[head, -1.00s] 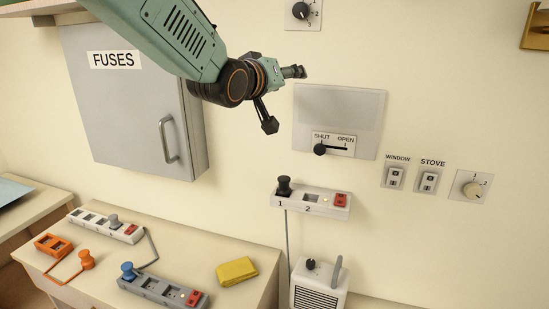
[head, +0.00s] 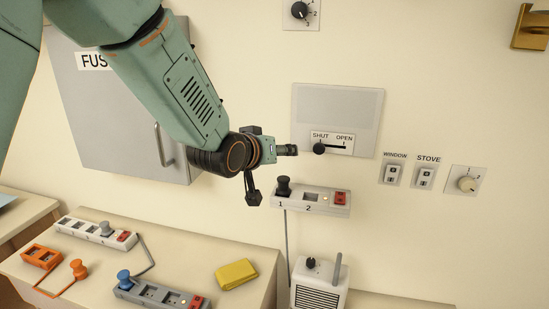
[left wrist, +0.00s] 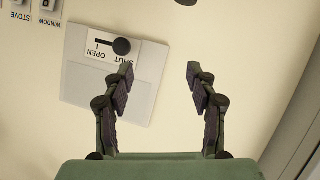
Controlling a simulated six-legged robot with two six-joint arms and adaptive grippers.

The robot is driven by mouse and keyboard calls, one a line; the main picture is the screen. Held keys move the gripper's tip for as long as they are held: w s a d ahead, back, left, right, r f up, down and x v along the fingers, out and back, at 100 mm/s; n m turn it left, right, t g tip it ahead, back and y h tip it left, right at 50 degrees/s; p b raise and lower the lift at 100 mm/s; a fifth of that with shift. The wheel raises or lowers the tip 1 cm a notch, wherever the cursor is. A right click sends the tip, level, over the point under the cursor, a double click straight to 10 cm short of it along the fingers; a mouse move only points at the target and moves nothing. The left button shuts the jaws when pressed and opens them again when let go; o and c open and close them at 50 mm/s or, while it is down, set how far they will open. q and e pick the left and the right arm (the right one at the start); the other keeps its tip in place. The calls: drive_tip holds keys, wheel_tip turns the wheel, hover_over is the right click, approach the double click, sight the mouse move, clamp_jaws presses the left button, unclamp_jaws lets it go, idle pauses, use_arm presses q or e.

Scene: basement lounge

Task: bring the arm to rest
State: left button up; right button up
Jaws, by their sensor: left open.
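My left arm comes in from the upper left in the head view. Its gripper (head: 287,150) is in front of the wall, just left of the black knob (head: 319,148) of the SHUT/OPEN slider. In the left wrist view the gripper (left wrist: 158,80) has its two fingers wide apart with nothing between them. The slider panel (left wrist: 140,95) shows upside down there, behind and beside the left finger. The knob stands at the SHUT end. I cannot tell from the frames how far the fingertips are from the wall. My right gripper is not in view.
A grey FUSES cabinet (head: 105,120) is behind my arm. A wall power strip (head: 311,198) with a black plug (head: 283,187) is below the gripper, above a white heater (head: 320,285). Power strips and a yellow cloth (head: 236,274) lie on the counter (head: 240,255). Wall switches are at right.

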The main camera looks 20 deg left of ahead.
use_arm(q)
drive_tip(key=s+f+g, duration=0.3)
drive_tip(key=s+f, duration=0.6)
drive_tip(key=f, duration=0.5)
drive_tip(key=s+f+g, duration=0.4)
drive_tip(key=s+f, duration=0.4)
drive_tip(key=f, duration=0.5)
drive_tip(key=s+f+m+g+y, duration=0.1)
drive_tip(key=s+f+g, duration=0.3)
drive_tip(key=s, duration=0.9)
drive_tip(key=s+f+m+g, duration=0.15)
drive_tip(key=s+f, duration=0.55)
drive_tip(key=s, duration=0.7)
wheel_tip(320, 180, down, 22)
drive_tip(key=a+b, duration=0.1)
drive_tip(key=b, duration=2.1)
drive_tip(key=shift+w+n+g, duration=0.3)
drive_tip(key=shift+n+g, duration=0.05)
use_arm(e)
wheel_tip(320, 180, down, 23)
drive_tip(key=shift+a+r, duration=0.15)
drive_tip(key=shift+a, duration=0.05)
